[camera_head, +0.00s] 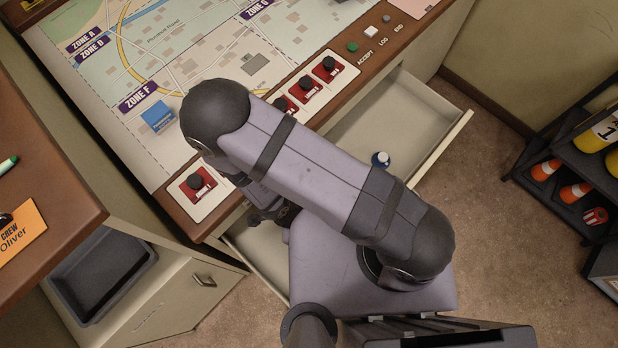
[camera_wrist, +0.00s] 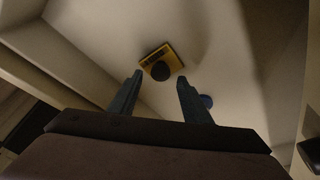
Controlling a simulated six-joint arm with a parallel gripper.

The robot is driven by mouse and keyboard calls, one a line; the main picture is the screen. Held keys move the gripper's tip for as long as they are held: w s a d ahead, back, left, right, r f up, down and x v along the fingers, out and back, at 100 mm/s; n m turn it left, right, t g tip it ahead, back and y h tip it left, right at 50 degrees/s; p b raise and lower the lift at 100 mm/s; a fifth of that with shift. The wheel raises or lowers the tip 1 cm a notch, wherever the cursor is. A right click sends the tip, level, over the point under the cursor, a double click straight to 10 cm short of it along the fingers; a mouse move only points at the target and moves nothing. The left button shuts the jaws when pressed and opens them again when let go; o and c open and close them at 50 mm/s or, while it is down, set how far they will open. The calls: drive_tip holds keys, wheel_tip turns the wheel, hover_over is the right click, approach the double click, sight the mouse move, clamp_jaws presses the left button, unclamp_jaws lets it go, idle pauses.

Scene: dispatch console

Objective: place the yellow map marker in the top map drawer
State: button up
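The yellow map marker (camera_wrist: 152,55), a yellow square base with a dark round knob, sits on the pale floor of the open drawer in the wrist view. My gripper (camera_wrist: 160,78) is open, its two fingers apart and empty, with the marker just beyond the fingertips and the knob between their lines. In the head view the open drawer (camera_head: 368,138) pulls out below the map console; my arm covers its middle and hides the yellow marker. The fingertips are hidden there too.
A blue square marker (camera_head: 158,116) is on the map (camera_head: 130,75). A dark rack (camera_head: 560,150) stands at right.

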drive_tip(key=shift+r, duration=0.15)
drive_tip(key=shift+d+p+v, duration=0.2)
drive_tip(key=shift+p+v, duration=0.85)
drive_tip(key=shift+p, duration=0.05)
drive_tip(key=p+v, duration=0.9)
drive_tip(key=v, duration=0.2)
